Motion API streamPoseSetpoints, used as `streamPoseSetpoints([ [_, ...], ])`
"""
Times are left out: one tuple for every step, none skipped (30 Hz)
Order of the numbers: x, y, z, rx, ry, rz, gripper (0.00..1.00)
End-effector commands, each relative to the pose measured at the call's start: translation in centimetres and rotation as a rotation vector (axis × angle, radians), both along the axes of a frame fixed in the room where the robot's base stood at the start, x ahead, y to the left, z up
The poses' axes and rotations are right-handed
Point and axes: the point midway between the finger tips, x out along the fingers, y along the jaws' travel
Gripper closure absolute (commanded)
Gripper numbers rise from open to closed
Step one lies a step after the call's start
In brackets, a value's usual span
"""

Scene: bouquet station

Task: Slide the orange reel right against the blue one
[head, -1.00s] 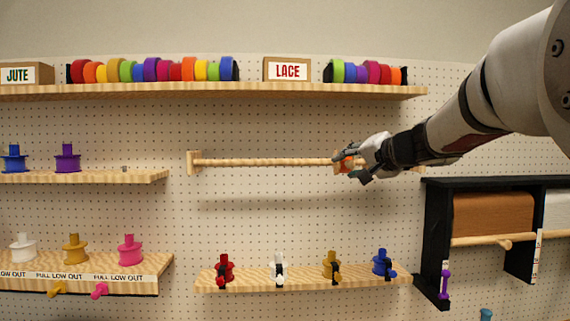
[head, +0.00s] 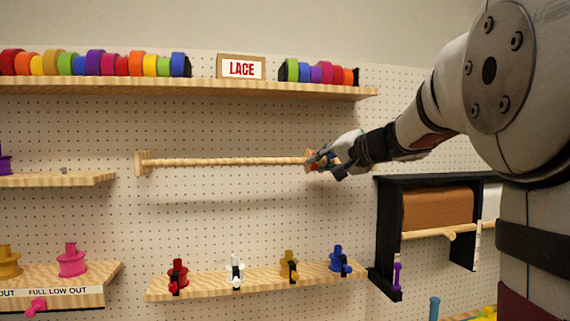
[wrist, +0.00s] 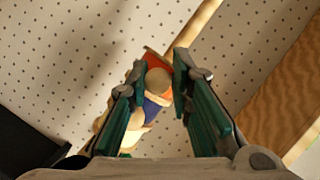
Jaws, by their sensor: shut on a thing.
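The orange reel (head: 312,155) is on the wooden rod (head: 230,161), near the rod's right part. My gripper (head: 322,160) is around it, shut on it. The blue reel (wrist: 153,110) shows just beyond that flange, on the same line. I cannot tell whether the two reels touch. In the head view my gripper hides the blue reel and the rod's right end.
A shelf with ribbon rolls and a LACE sign (head: 241,68) runs above the rod. A lower shelf (head: 205,287) holds several small spools. A black rack (head: 389,240) with a brown roll stands below right of my arm. The rod is bare left of the orange reel.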

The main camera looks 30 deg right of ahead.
Motion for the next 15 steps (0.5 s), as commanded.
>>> streamPoseSetpoints([
  [0.04,-0.3,-0.41,0.003,0.006,-0.006,1.0],
  [0.04,-0.3,-0.41,0.003,0.006,-0.006,1.0],
  [0.04,-0.31,-0.42,0.003,0.007,-0.007,1.0],
  [0.04,-0.32,-0.43,0.003,0.007,-0.008,0.78],
  [0.04,-0.33,-0.43,0.003,0.007,-0.008,0.71],
  [0.04,-0.32,-0.42,0.003,0.006,-0.007,0.62],
  [0.05,-0.3,-0.39,0.003,0.006,-0.007,0.62],
  [0.05,-0.28,-0.38,0.003,0.006,-0.007,0.62],
  [0.05,-0.26,-0.35,0.003,0.005,-0.006,0.62],
  [0.06,-0.23,-0.32,0.003,0.005,-0.005,0.62],
  [0.05,-0.21,-0.3,0.002,0.005,-0.005,0.62],
  [0.05,-0.19,-0.27,0.002,0.005,-0.005,0.62],
  [0.04,-0.17,-0.26,0.002,0.004,-0.004,0.62],
  [0.04,-0.16,-0.24,0.001,0.004,-0.004,0.62],
  [0.03,-0.15,-0.21,0.001,0.004,-0.004,0.62],
])
